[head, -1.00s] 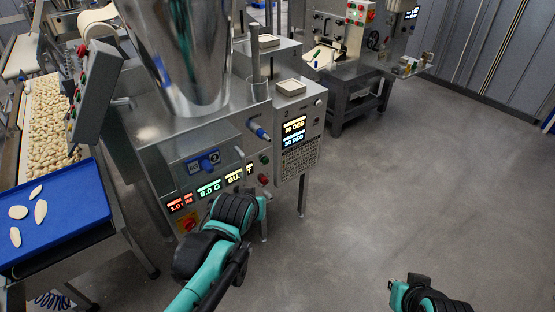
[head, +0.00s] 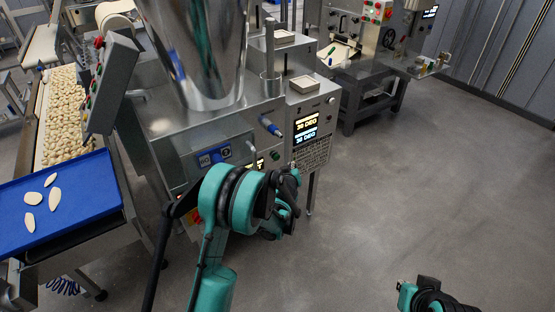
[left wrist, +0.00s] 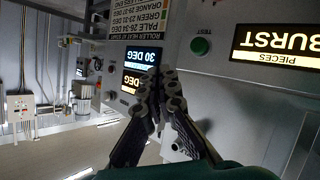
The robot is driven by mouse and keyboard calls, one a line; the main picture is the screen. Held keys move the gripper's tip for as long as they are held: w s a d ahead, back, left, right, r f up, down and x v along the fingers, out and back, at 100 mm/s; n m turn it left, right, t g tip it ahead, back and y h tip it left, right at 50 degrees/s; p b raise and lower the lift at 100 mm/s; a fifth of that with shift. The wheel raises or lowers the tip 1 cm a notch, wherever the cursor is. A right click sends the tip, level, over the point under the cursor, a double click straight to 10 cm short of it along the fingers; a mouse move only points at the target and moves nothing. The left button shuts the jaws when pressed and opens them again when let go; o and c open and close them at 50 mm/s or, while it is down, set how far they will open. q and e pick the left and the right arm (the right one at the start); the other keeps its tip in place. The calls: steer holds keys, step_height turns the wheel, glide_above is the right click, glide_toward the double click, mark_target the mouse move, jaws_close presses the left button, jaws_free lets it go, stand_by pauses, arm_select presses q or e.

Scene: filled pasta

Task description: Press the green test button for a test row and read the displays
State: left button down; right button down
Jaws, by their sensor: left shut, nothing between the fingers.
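The green button (left wrist: 201,46) is on the steel machine front in the left wrist view, beside the closed fingertips. It shows small in the head view (head: 275,154). My left gripper (left wrist: 165,72) is shut and empty, with its tips in front of the panel; I cannot tell whether they touch it. It also shows in the head view (head: 294,172). Two displays (head: 304,128) read 30 DEG. In the left wrist view a display (left wrist: 280,45) reads BURST and PIECES, upside down. My left arm hides most of the lower display row in the head view.
A blue tray (head: 90,190) with several pale pieces stands at the left, beside a conveyor of filled pasta (head: 65,115). A steel hopper (head: 195,50) rises above the panel. Another machine (head: 375,75) stands behind.

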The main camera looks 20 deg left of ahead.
mark_target(277, 158)
arm_select(q)
step_height(277, 158, down, 7)
steer(key=w+t, duration=0.1)
steer(key=w, duration=0.1)
steer(key=shift+w+d+n, duration=0.15)
steer(key=shift+d+n, duration=0.15)
steer(key=shift+d, duration=0.05)
steer(key=w+a, duration=0.5)
steer(key=a, duration=0.2)
steer(key=shift+w, duration=0.2)
stand_by(1.4)
steer(key=shift+w+a, duration=0.25)
steer(key=shift+a, duration=0.05)
steer(key=shift+w+a, duration=0.25)
steer(key=shift+a, duration=0.1)
stand_by(0.7)
steer(key=shift+d, duration=0.1)
steer(key=shift+s+d, duration=0.5)
steer(key=shift+d, duration=0.1)
